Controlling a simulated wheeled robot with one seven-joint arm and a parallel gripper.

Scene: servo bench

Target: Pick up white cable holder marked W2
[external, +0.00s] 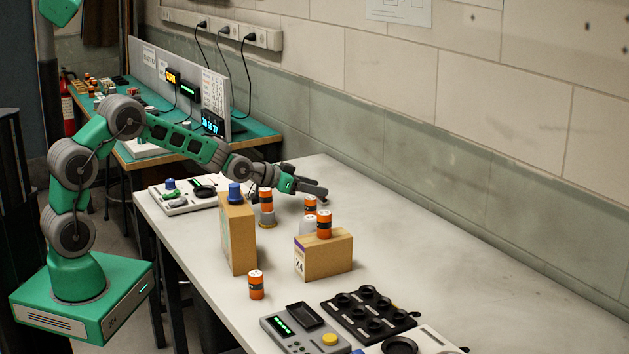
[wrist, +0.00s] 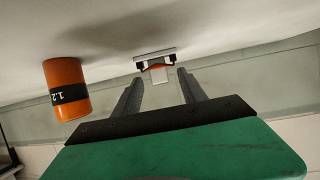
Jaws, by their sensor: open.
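In the wrist view a small white and grey piece with an orange part (wrist: 157,73) shows beyond my fingertips, between them. It may be the white cable holder, but no W2 mark is readable. In the external view a white piece (external: 307,225) stands below an orange cylinder, partly hidden by the small box and the cylinder on it; I cannot tell if it is the same thing. My gripper (external: 316,188) is open and empty above the table, and its two fingers also show in the wrist view (wrist: 161,76).
An orange cylinder labelled 1.2 (wrist: 66,88) is left of my fingers in the wrist view. A tall cardboard box (external: 238,240) with a blue piece on top and a small box marked X4 (external: 325,258) stand near my gripper. The table's (external: 440,255) right side is clear.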

